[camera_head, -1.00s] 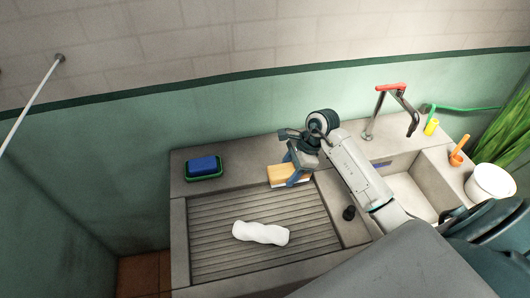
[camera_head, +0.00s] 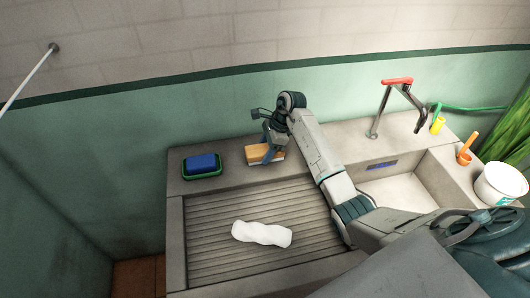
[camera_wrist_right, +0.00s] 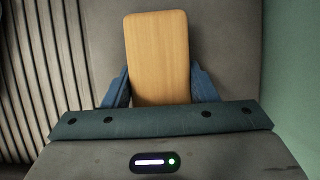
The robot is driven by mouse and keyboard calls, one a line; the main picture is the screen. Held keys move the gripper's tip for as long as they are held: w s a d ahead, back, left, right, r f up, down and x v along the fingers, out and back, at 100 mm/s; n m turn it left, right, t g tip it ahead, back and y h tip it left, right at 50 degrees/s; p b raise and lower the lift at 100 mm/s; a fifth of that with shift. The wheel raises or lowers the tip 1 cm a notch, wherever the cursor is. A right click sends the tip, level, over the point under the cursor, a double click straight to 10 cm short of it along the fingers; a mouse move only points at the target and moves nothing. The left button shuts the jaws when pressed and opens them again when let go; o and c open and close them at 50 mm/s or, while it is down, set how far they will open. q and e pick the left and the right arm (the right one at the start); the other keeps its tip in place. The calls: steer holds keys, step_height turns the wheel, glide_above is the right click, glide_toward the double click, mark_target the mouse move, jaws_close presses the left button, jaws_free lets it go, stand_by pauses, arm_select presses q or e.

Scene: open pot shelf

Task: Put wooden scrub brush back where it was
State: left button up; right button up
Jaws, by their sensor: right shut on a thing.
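The wooden scrub brush (camera_head: 262,153) is a light wood block at the back ledge of the sink unit, just behind the ribbed drainboard. My right gripper (camera_head: 270,148) is shut on it from above. In the right wrist view the brush's flat wooden top (camera_wrist_right: 158,58) shows between the two blue fingers of the right gripper (camera_wrist_right: 158,92). Its lower side is hidden there, and I cannot tell whether it touches the ledge. My left gripper is not in view.
A blue sponge (camera_head: 202,162) in a green tray (camera_head: 188,176) lies left on the ledge. A white crumpled cloth or bottle (camera_head: 262,234) lies on the ribbed drainboard (camera_head: 215,255). The faucet (camera_head: 378,115), basin (camera_head: 400,190) and white bucket (camera_head: 500,184) are at right.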

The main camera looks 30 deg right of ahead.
steer(key=shift+f, duration=0.1)
steer(key=shift+f, duration=0.15)
steer(key=o, duration=0.9)
steer(key=shift+o, duration=0.2)
